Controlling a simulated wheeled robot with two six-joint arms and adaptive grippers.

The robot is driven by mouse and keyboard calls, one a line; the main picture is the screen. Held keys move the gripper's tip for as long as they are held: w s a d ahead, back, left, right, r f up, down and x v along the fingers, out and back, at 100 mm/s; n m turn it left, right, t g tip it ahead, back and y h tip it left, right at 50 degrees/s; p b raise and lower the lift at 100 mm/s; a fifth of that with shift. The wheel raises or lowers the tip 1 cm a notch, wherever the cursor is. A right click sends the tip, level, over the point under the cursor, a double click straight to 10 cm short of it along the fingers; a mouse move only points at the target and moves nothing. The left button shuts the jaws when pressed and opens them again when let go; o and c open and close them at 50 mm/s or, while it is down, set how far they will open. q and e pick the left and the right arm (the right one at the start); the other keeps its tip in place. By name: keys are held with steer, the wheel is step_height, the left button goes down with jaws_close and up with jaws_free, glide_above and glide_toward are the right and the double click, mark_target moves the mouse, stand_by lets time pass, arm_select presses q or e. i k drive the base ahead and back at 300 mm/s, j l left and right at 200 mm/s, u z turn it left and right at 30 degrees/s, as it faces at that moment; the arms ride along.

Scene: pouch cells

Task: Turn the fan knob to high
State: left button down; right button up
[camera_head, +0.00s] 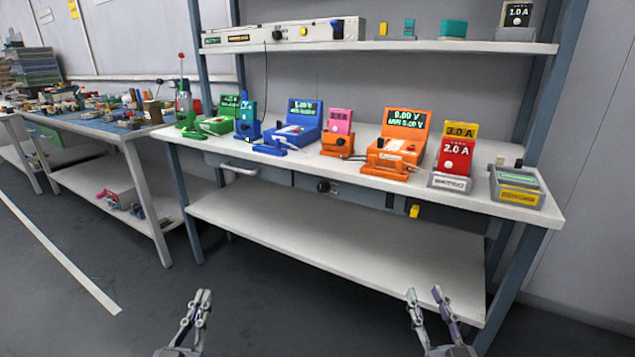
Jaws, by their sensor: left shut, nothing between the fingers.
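A long white unit (345,33) lies on the upper shelf, with a round black knob (277,35), a yellow button (303,31) and a blue part on its front. Another black knob (323,186) is on the panel under the bench top. I cannot read labels showing which knob is the fan's, nor either setting. My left gripper (203,293) is shut and empty, low in front of the bench. My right gripper (425,296) is open and empty, low at the right. Both are well apart from the knobs.
The bench top (385,203) holds several coloured testers and stands. A grey drawer (215,160) with a handle and a yellow block (414,211) are beneath it. The lower shelf (330,245) is bare. A cluttered blue-topped table (95,130) stands left. The floor in front is clear.

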mark_target(323, 187)
steer(key=i+j+z, duration=0.1)
steer(key=j, duration=0.35)
steer(key=i+j+z, duration=0.1)
steer(key=j, duration=0.35)
steer(key=i+j, duration=0.25)
steer(key=j, duration=0.2)
steer(key=i+j+z, duration=0.15)
steer(key=j, duration=0.3)
steer(key=i+j+z, duration=0.1)
steer(key=j, duration=0.35)
steer(key=j+z, duration=0.1)
steer(key=j, duration=0.35)
steer(key=i, duration=0.05)
